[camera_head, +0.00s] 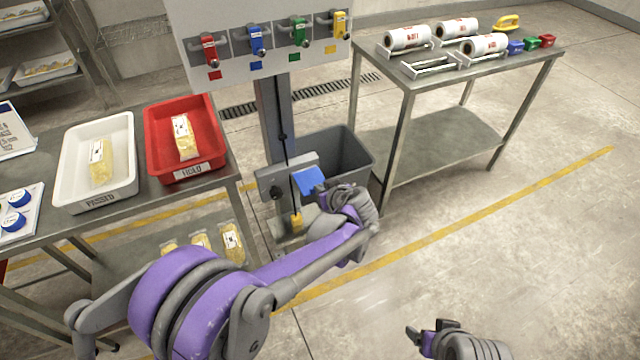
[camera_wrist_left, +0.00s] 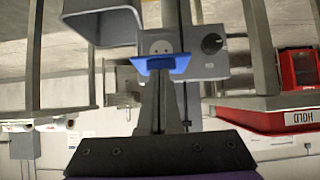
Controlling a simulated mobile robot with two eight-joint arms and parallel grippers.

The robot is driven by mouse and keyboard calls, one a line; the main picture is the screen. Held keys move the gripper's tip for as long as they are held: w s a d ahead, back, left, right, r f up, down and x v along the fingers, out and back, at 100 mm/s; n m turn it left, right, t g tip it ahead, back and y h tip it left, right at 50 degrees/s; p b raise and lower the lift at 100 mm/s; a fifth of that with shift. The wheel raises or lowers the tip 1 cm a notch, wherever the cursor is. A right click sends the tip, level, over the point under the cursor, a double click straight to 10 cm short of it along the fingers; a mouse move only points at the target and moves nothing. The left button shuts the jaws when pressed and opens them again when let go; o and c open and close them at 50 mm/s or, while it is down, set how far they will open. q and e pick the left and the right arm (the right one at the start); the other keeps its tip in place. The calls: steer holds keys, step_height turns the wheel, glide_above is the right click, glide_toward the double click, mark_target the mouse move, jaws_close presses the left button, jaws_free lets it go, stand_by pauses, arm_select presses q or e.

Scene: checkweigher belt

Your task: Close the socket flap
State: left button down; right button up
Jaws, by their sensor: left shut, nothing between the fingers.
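The socket's blue flap (camera_head: 308,179) stands open, sticking out from the grey box (camera_head: 271,181) on the post. The left wrist view is upside down; there the blue flap (camera_wrist_left: 161,64) shows beside the bare round socket face (camera_wrist_left: 160,47), with a black knob (camera_wrist_left: 211,44) on the same box. My left gripper (camera_head: 325,190) is at the flap, its fingers shut and empty. In the wrist view the fingertips (camera_wrist_left: 159,76) overlap the flap's edge; I cannot tell whether they touch. My right gripper (camera_head: 424,331) is low at the front right, with its fingers apart, away from the box.
A grey bin (camera_head: 352,157) stands right behind the socket box. A panel with coloured padlocks (camera_head: 255,40) is above. A table with white and red trays (camera_head: 207,138) is left; a steel table with rolls (camera_head: 440,79) is right. The right floor is clear.

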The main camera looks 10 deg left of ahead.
arm_select(q)
steer(key=w+a+f+t+y+b, duration=0.1)
steer(key=w+f+t+y+b, duration=0.1)
steer(key=f+b, duration=0.3)
steer(key=w+a+f+t+y+b, duration=0.2)
steer(key=f+b, duration=0.4)
steer(key=f, duration=0.3)
steer(key=shift+w+a+f+t, duration=0.25)
steer(key=shift+w+t, duration=0.4)
steer(key=shift+t, duration=0.45)
arm_select(e)
step_height(320, 180, down, 14)
steer(key=w, duration=0.1)
steer(key=shift+w, duration=0.15)
arm_select(q)
steer(key=shift+r, duration=0.1)
